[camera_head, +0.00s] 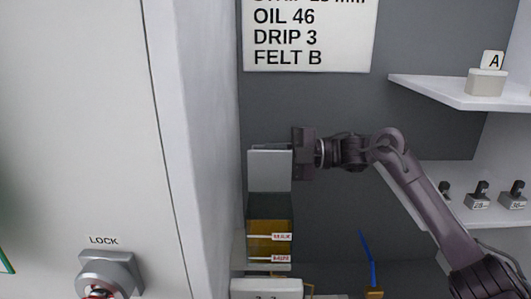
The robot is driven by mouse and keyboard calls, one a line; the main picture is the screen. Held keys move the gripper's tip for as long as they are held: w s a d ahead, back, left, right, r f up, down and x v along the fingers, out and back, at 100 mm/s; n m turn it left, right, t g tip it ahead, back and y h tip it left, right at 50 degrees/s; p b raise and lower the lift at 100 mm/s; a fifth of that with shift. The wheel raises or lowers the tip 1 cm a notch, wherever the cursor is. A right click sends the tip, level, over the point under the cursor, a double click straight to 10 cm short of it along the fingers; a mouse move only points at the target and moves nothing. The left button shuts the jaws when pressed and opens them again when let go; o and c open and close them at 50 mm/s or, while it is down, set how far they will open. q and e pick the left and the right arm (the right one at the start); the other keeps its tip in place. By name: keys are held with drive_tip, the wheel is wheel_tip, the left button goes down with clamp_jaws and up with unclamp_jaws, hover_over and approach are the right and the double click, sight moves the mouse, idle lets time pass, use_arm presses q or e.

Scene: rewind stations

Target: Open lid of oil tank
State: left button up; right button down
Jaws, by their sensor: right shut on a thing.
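The oil tank (270,240) is a clear box with amber oil and two small level labels, in the middle of the view. Its pale grey lid (269,172) stands upright above the tank's top, its broad face toward me. My right gripper (291,150) comes in from the right and is shut on the lid at its upper right edge. The fingertips are partly hidden. My left gripper is not in view.
A white panel with a LOCK knob (108,272) fills the left side. A sign (310,35) hangs above. A shelf (460,92) with a block marked A is at the upper right. Small weights stand on a lower shelf (480,214). A blue stick (367,258) stands right of the tank.

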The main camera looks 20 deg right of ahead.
drive_tip(key=shift+w+d+f, duration=0.15)
drive_tip(key=shift+w+f, duration=0.2)
idle(0.4)
drive_tip(key=c, duration=1.5)
unclamp_jaws()
